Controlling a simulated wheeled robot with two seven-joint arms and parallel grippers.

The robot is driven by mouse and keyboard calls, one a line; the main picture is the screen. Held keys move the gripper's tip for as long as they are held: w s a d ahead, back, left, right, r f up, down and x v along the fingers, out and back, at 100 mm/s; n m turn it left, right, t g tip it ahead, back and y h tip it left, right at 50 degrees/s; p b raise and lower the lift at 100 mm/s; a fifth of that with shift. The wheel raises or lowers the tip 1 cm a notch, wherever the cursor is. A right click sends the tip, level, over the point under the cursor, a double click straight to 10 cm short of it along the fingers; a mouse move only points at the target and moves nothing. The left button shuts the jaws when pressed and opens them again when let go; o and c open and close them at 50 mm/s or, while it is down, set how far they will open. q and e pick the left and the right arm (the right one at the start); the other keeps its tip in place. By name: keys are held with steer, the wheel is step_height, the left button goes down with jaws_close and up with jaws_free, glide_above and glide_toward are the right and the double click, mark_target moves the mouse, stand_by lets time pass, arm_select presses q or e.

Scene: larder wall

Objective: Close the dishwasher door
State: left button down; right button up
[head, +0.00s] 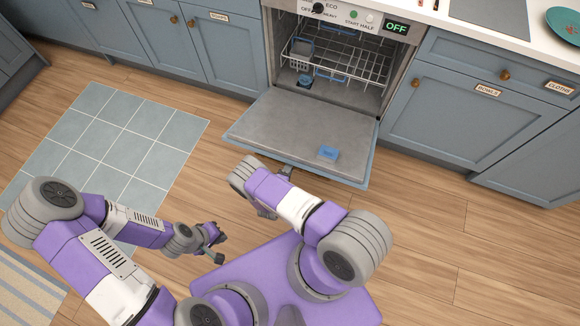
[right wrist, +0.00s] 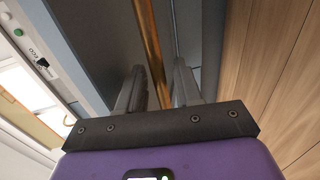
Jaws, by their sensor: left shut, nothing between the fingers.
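The dishwasher door (head: 305,135) hangs open, lowered in front of the dishwasher (head: 338,62), with its inner face up. A small blue piece (head: 328,152) is on that face. My right gripper (right wrist: 158,88) has its fingers apart in the right wrist view. A brass-coloured bar (right wrist: 149,35) runs through the gap between them; contact cannot be told. In the head view my right arm mostly hides this gripper near the door's front edge. My left gripper (head: 219,248) is shut and empty, low over the floor, apart from the door.
Blue-grey cabinets (head: 475,125) flank the dishwasher. The lower rack (head: 340,65) sits inside the tub. A tiled mat (head: 110,140) lies on the wooden floor at left. Floor right of the door (head: 430,220) is clear.

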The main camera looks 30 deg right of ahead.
steer(key=shift+w+d, duration=0.15)
steer(key=shift+c, duration=0.5)
jaws_close()
steer(key=shift+r, duration=0.1)
